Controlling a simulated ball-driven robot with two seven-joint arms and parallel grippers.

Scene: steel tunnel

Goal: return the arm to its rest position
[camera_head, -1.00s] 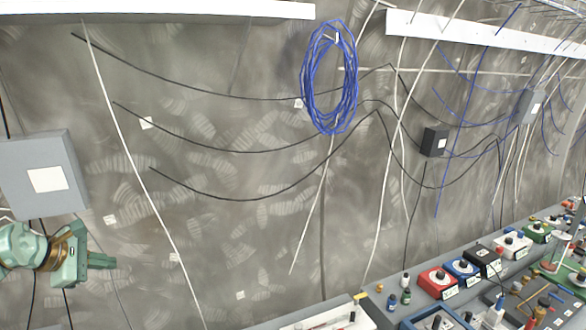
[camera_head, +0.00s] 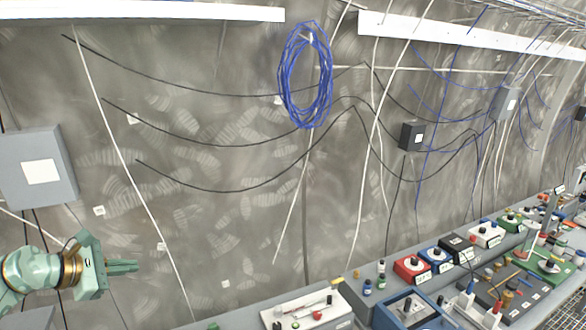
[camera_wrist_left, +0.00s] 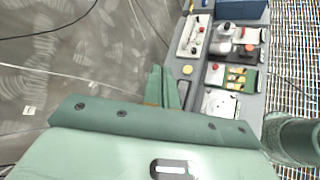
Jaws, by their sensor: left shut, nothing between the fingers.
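My left gripper (camera_head: 122,266) is green and comes in at the lower left of the head view, in front of the grey wall. Its fingers point right and are together, with nothing between them. It is clear of the bench and touches nothing that I can see. In the left wrist view its closed fingers (camera_wrist_left: 163,88) point up the picture, beside the bench edge. My right gripper is not in view.
A grey bench (camera_head: 240,318) at the lower right carries red, blue and black boxes, bottles and a white tray (camera_head: 310,312). A grey wall box (camera_head: 38,170) is above my left arm. Cables and a blue coil (camera_head: 305,75) hang on the wall.

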